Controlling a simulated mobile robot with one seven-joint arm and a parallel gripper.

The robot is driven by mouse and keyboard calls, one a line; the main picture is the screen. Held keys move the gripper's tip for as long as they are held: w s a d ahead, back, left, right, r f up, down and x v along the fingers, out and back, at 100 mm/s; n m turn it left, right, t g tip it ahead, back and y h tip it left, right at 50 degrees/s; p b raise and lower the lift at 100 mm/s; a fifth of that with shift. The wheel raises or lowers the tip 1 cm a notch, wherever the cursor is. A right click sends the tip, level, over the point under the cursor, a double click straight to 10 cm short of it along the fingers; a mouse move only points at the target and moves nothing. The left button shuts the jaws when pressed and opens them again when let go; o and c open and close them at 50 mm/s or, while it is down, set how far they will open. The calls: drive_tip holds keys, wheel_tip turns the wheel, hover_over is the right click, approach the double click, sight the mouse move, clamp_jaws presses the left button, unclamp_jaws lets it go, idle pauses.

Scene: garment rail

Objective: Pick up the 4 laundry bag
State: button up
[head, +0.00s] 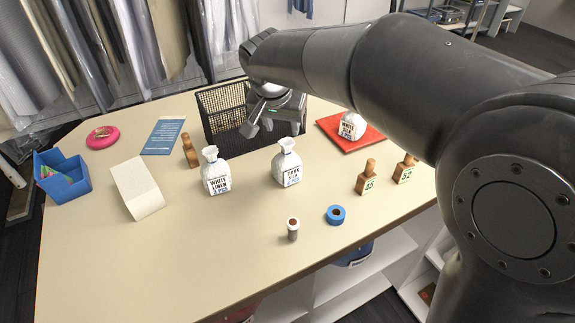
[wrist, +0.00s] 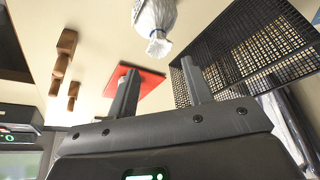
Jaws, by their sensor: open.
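Three white tied laundry bags with printed labels are in the head view. One bag (head: 215,171) stands left of centre on the table, and its label reads like white linen. A middle bag (head: 287,166) stands right of it. The third bag (head: 351,126) sits on a red mat (head: 372,141). The piece-count digits are too small to read surely. My gripper (head: 268,124) is open and empty, above the table behind the middle bag, by the basket. In the wrist view a white bag (wrist: 154,18) lies beyond the open fingers (wrist: 158,72), apart from them.
A black mesh basket (head: 222,112) stands behind the bags, close to my gripper. Wooden stamps (head: 367,178) stand at the right. A blue tape roll (head: 336,214) and a small cylinder (head: 293,229) are near the front edge. A blue bin (head: 62,178) is far left.

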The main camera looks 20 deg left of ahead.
sight(286, 143)
drive_tip(key=x, duration=0.9)
drive_tip(key=shift+f, duration=0.4)
clamp_jaws()
